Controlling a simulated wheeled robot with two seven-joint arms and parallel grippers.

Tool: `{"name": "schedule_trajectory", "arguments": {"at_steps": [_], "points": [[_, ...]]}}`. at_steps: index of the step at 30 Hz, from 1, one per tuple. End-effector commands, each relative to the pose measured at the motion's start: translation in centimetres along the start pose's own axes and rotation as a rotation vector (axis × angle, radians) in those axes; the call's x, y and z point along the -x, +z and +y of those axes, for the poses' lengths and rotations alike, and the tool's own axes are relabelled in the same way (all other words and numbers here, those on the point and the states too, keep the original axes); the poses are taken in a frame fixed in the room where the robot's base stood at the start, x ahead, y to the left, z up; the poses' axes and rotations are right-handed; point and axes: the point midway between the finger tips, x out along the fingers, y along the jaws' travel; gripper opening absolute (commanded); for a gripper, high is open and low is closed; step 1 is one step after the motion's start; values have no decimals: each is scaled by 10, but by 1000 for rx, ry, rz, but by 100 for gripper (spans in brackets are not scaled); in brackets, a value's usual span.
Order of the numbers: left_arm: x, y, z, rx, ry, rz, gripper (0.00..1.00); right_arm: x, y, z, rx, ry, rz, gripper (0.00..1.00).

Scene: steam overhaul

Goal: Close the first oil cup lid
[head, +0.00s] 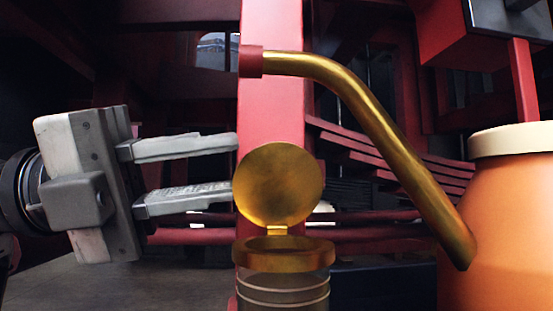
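The oil cup (284,289) stands at the bottom centre of the head view, a ribbed cup with a brass rim. Its round brass lid (280,184) stands open, upright on a hinge at the rim. My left gripper (236,168) comes in from the left with its two fingers apart and nothing visible between them. Its fingertips are at the lid's left edge in the picture; I cannot tell whether the lower one touches it. My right gripper is not in view.
An orange oil can (505,225) with a cream top stands at the right. Its long brass spout (385,130) reaches up and left above the lid, ending in a red tip (250,61). A red upright post (272,110) stands behind the lid.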

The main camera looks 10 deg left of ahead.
Motion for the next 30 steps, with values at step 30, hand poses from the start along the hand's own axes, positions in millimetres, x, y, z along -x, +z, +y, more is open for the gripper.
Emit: {"name": "schedule_trajectory", "arguments": {"at_steps": [30], "points": [[-56,0,0,-2,-1,0,0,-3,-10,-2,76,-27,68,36]]}}
